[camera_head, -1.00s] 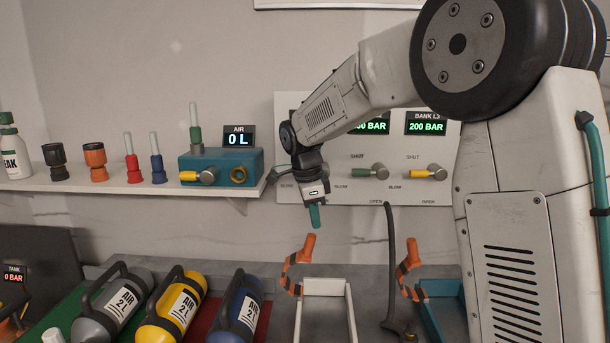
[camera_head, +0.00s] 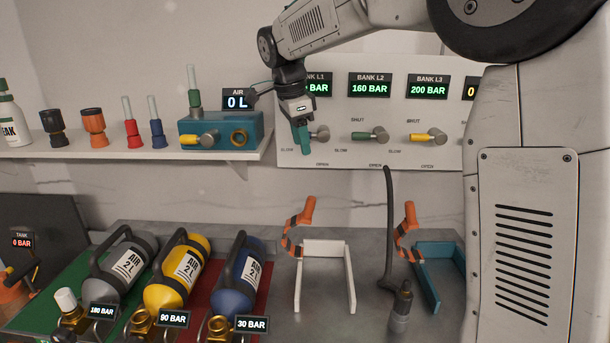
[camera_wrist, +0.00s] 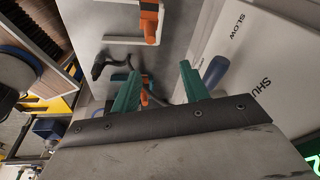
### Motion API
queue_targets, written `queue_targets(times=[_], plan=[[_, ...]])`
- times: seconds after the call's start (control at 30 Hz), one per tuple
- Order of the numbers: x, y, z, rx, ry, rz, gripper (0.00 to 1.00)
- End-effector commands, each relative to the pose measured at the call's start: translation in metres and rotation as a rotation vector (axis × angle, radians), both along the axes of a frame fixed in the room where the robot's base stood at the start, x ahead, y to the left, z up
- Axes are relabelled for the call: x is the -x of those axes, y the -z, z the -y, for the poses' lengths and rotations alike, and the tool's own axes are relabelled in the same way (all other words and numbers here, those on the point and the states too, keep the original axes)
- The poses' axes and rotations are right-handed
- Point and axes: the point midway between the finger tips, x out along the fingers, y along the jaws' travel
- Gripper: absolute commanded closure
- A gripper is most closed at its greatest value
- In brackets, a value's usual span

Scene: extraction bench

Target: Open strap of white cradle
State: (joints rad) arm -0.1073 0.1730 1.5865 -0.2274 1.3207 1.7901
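The white cradle (camera_head: 298,283) is an open frame on the grey bench. Its orange strap (camera_head: 307,210) with black bands stands up at the cradle's left back corner. In the wrist view, a white rail (camera_wrist: 122,40) and an orange strap piece (camera_wrist: 149,24) show near the top, apart from the fingers. My gripper (camera_head: 303,143) points down in front of the valve panel, above the strap and clear of it. In the wrist view its green fingers (camera_wrist: 160,80) are spread apart with nothing held between them.
A teal cradle (camera_head: 432,298) with another orange strap (camera_head: 409,222) stands to the right, past a black hose (camera_head: 389,220). Several AIR cylinders (camera_head: 180,272) lie at left. The valve panel (camera_head: 390,150) is close behind my gripper. A shelf (camera_head: 140,154) holds small parts.

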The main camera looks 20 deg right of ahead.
Motion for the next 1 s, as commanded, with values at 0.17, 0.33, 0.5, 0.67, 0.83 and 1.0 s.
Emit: queue_targets(times=[0.17,0.33,0.5,0.67,0.83,1.0], plan=[[0.013,0.059,0.008,0.082,-0.276,0.07,0.55],[0.025,0.096,0.008,0.137,-0.487,0.117,0.55],[0.03,0.113,0.007,0.157,-0.573,0.135,0.55],[0.024,0.13,0.011,0.158,-0.577,0.135,0.55],[0.014,0.156,0.018,0.157,-0.575,0.134,0.55],[0.006,0.174,0.023,0.157,-0.574,0.137,0.55]])
